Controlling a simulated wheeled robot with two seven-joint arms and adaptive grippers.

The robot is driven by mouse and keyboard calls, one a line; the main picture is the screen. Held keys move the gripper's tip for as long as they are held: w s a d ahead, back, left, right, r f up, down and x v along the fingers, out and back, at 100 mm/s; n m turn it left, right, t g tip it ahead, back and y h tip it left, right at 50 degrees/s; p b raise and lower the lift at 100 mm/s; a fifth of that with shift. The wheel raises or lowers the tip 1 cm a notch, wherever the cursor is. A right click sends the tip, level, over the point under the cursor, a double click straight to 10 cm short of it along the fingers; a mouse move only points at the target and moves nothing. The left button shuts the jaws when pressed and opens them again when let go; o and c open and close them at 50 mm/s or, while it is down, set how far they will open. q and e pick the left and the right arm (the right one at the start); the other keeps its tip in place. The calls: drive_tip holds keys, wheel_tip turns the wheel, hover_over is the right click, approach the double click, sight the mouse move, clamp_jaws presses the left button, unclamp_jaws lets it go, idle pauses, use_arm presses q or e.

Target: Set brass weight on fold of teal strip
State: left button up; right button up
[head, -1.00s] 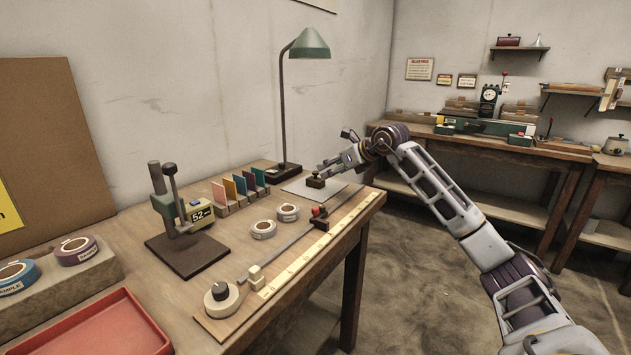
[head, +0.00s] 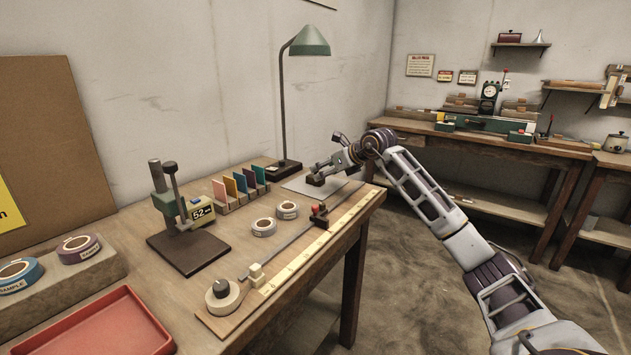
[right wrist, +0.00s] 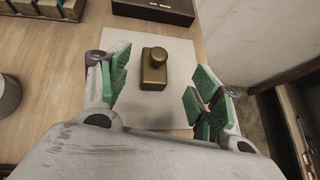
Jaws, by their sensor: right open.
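The brass weight (head: 315,180) stands upright on a pale grey sheet (head: 298,187) at the back right of the bench. In the right wrist view the brass weight (right wrist: 154,72) is a block with a round knob on top. My right gripper (head: 319,170) is at the weight in the head view. In the right wrist view my right gripper (right wrist: 158,92) is open, its green-padded fingers apart on either side of the weight, not gripping it. A teal strip (head: 250,180) appears to stand among coloured strips in small blocks; I cannot make out its fold. My left gripper is out of view.
The lamp base (head: 284,171) stands close behind the sheet. A long ruler board (head: 310,247) runs along the front edge. Two tape rolls (head: 264,227) lie mid-bench, and a dark-based stand (head: 188,247) is left of them. A red tray (head: 92,325) is front left.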

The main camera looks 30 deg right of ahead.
drive_tip(key=shift+a+x, duration=0.2)
drive_tip(key=shift+x, duration=1.95)
drive_tip(key=shift+f, duration=0.1)
clamp_jaws()
